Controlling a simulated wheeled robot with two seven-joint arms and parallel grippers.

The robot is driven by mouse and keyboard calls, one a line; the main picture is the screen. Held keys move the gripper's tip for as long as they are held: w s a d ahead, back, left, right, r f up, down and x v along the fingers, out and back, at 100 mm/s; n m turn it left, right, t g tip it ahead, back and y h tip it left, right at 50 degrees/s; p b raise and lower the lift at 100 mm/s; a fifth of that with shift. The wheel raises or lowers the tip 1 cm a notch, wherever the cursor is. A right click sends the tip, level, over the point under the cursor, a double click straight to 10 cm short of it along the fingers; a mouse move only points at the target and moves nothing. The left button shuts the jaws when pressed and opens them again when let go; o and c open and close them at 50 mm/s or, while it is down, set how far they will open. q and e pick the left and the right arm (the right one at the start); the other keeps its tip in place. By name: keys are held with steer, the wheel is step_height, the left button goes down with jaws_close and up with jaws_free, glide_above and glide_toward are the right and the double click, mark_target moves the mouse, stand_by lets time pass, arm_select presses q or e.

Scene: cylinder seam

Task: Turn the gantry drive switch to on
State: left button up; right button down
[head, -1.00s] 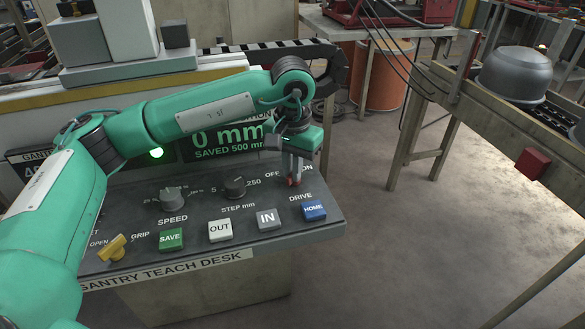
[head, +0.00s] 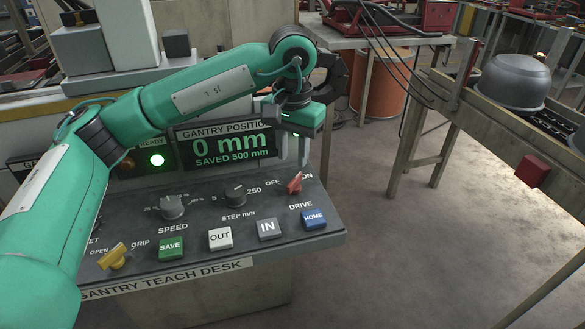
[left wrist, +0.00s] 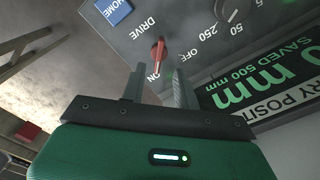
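The gantry drive switch (head: 295,184) is a small red knob at the right of the teach desk (head: 190,207), above the DRIVE label. Its handle tilts to the upper right, toward ON. In the left wrist view the switch (left wrist: 158,54) also lines up with the ON label, away from OFF. My left gripper (head: 293,161) is above and slightly behind the switch, fingers pointing down. The fingers are apart with nothing between them, and clear of the knob. The left wrist view shows both fingers (left wrist: 157,84) spread. My right gripper is not in view.
The display (head: 228,145) reads 0 mm, saved 500 mm; a green READY lamp (head: 157,160) is lit. Step and speed knobs, a yellow grip switch (head: 113,256) and several buttons, including blue HOME (head: 314,218), share the desk. Open floor lies right of it.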

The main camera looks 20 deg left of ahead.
arm_select(q)
step_height(320, 180, up, 7)
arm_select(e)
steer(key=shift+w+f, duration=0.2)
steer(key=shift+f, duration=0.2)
arm_select(q)
steer(key=shift+r, duration=0.1)
